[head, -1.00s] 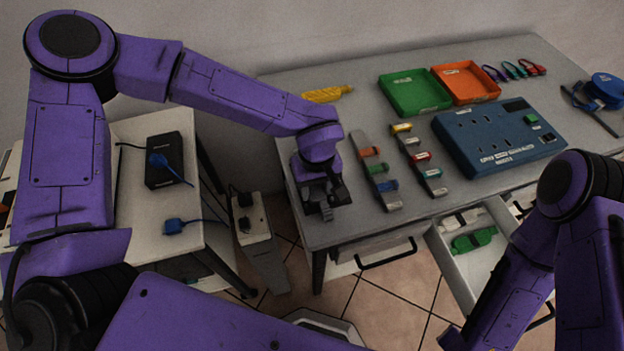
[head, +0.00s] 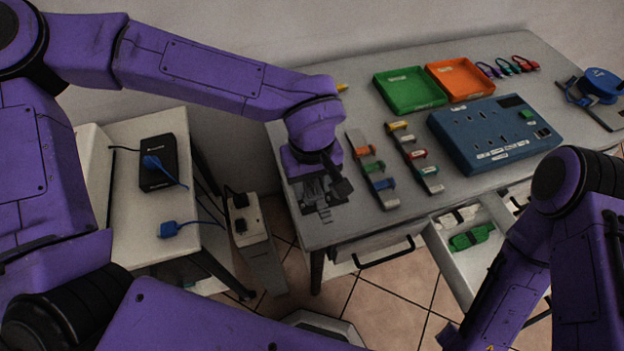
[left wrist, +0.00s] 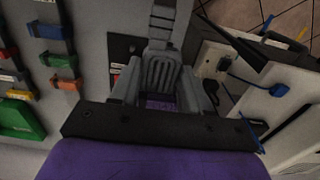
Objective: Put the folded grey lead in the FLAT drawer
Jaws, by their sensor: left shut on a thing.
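My left gripper (head: 322,203) is over the front left corner of the grey worktable (head: 375,225), pointing down. It is shut on the folded grey lead, which shows in the left wrist view as a ribbed grey bundle (left wrist: 160,72) between the fingers. In the head view the lead is small and partly hidden by the gripper. An open drawer (head: 467,268) under the table holds a green lead (head: 472,237) and a whitish one. A drawer with a black handle (head: 385,254) beside it looks shut. I cannot read any FLAT label.
Cable clips stand in two strips (head: 372,170) right of the gripper. Behind are a green tray (head: 410,90), an orange tray (head: 462,80) and a blue socket panel (head: 490,140). A side table (head: 135,235) and a white power strip (head: 250,235) stand at left.

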